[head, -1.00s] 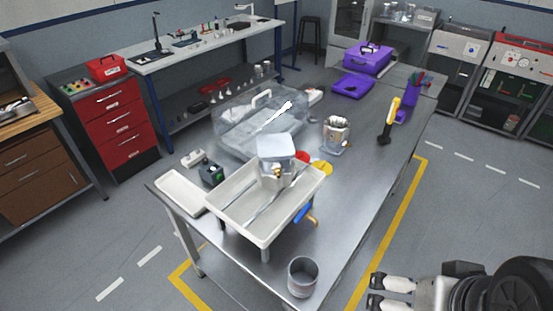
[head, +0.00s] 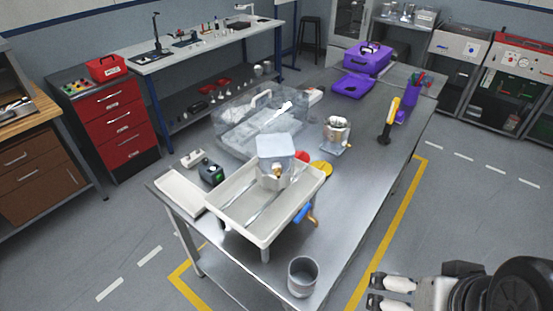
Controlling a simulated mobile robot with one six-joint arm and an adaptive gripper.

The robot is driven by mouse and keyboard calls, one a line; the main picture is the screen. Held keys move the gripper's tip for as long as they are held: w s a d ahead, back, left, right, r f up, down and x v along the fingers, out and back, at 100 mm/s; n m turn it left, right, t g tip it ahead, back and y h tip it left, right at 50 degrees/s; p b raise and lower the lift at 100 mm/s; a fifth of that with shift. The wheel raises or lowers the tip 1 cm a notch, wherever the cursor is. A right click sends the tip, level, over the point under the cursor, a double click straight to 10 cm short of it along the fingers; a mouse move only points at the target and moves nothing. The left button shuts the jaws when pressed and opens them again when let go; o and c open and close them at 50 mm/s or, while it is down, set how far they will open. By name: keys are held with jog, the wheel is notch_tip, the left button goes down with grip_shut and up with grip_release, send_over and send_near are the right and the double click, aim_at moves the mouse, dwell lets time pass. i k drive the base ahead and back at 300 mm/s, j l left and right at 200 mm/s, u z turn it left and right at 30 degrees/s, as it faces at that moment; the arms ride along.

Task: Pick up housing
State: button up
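A silver machined housing (head: 337,135) stands upright on the steel table, right of the middle. A second metal part (head: 275,163) with a pale square top sits in the raised white tray (head: 232,222); I cannot tell which of the two is the task's housing. My gripper (head: 376,290) is at the bottom right, over the floor beyond the table's right edge. Its two pale fingertips are apart with nothing between them. It is well away from both parts and touches neither.
A clear box (head: 233,128) stands behind the tray. A grey cup (head: 302,277) is at the near corner. A yellow-and-black tool (head: 390,120) and a purple case (head: 366,62) lie farther back. The table's right side is mostly clear.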

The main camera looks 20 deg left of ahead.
aim_at(275, 168)
jog(key=j+z, duration=0.15)
jog(key=j, duration=1.65)
jog(key=k, duration=0.05)
